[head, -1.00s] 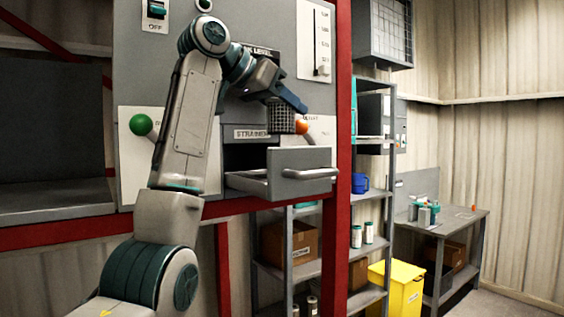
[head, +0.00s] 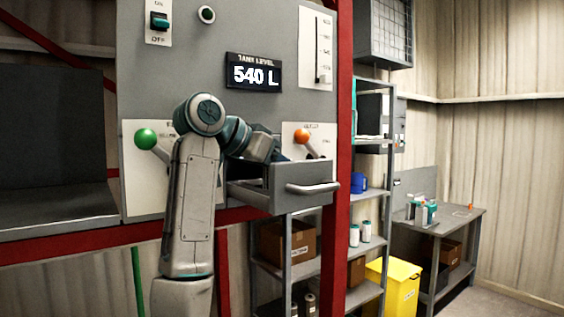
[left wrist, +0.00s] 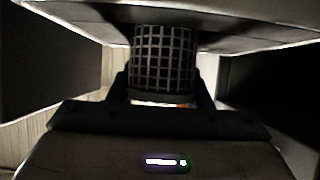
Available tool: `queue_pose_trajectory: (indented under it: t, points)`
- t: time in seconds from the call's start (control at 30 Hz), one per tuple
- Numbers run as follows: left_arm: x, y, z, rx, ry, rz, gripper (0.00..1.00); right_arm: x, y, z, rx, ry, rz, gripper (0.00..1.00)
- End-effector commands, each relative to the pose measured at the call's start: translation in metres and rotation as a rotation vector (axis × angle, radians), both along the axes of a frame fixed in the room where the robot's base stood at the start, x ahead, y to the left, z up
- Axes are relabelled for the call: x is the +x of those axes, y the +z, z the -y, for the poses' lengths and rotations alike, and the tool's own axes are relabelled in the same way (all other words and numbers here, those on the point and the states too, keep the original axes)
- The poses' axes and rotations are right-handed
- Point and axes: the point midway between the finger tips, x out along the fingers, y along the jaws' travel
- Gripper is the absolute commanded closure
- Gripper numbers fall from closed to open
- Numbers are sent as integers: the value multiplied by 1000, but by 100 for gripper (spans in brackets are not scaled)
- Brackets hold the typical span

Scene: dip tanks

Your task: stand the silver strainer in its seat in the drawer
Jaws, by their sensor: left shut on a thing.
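The silver strainer, a dark wire-mesh cylinder (left wrist: 164,58), is held between the two fingers of my left gripper (left wrist: 162,92) in the left wrist view. Its far end runs into shadow between two grey surfaces. The grey drawer (head: 306,188) stands pulled out under the panel in the head view. My left gripper (head: 277,152) is low at the drawer's back part. The strainer is hidden in the head view. The seat is not visible, so I cannot tell whether the strainer is in it. My right gripper is not in view.
An orange-knobbed lever (head: 302,136) is close above the drawer, near my left gripper. A green-knobbed lever (head: 145,139) is to the left. A red post (head: 343,120) rises at the drawer's right. The tank display (head: 254,73) reads 540 L.

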Motion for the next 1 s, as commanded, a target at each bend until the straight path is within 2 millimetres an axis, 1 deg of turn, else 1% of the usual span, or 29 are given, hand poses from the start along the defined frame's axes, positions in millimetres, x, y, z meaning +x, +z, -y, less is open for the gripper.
queue_pose_trajectory:
  t: [0.23, 0.33, 0.37, 0.4, 0.47, 0.77, 1.0]
  points:
    - [0, -1, 0, 0, 0, 1, 78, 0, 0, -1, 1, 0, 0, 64]
    - [0, -4, 0, -1, 0, 1, 78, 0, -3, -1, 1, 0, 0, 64]
    - [0, -4, 0, -1, 0, 1, 53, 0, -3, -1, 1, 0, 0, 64]
    - [0, -3, 0, 0, 0, 1, 45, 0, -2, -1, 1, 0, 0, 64]
    - [0, -3, 0, 0, 0, 0, 33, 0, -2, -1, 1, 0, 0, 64]
    - [0, -2, 0, -1, -1, 0, 33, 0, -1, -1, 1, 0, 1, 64]
    - [3, 8, 0, 0, 0, 0, 33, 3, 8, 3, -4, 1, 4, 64]
